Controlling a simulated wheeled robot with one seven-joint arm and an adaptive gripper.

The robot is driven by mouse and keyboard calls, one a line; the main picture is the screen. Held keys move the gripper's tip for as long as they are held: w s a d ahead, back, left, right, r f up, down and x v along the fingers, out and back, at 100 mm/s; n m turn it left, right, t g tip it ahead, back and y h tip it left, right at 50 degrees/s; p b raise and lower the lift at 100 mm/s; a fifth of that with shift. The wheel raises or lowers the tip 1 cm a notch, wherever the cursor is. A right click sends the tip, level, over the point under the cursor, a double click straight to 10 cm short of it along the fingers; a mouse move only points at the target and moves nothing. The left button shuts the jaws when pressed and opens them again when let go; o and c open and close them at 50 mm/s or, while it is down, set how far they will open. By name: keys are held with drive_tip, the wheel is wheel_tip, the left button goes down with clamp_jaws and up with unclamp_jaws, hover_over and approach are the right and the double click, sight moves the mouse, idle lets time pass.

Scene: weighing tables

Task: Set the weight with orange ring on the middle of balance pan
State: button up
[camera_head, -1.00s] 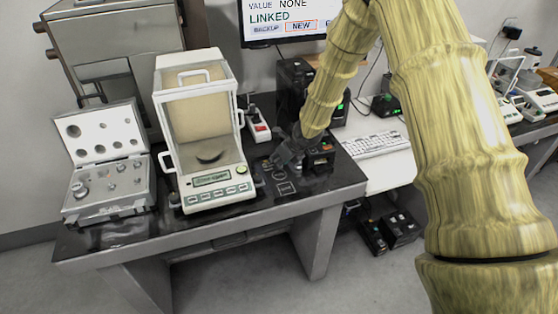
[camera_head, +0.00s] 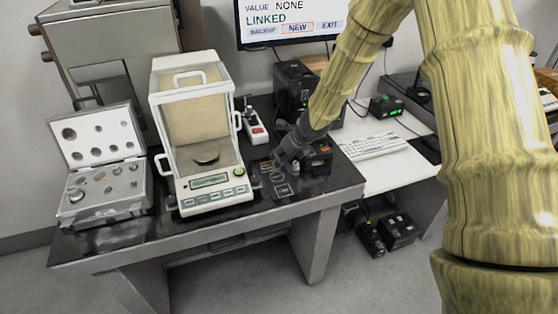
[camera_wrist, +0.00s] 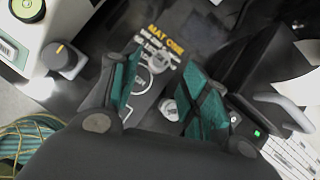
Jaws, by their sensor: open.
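The balance (camera_head: 212,190) stands on the dark table, its round pan (camera_head: 206,159) inside the clear draft shield; no weight shows on the pan. My gripper (camera_head: 289,158) is low over the table, right of the balance. In the wrist view my gripper (camera_wrist: 152,92) is open, its green-lined fingers apart. A small pale metal weight (camera_wrist: 168,108) stands between them, nearer the right finger; I cannot make out an orange ring on it. A dark round knob (camera_wrist: 63,57) with an orange mark sits beside the balance; I cannot tell whether it is a separate piece.
A mat (camera_wrist: 155,55) with yellow lettering and a ring outline lies by the fingers. An open weight case (camera_head: 104,205) stands left of the balance. A black device (camera_head: 318,150) is close behind and right of my gripper. A keyboard (camera_head: 374,146) lies farther right.

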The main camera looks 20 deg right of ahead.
drive_tip(key=v, duration=0.6)
drive_tip(key=shift+r, duration=0.1)
idle(0.5)
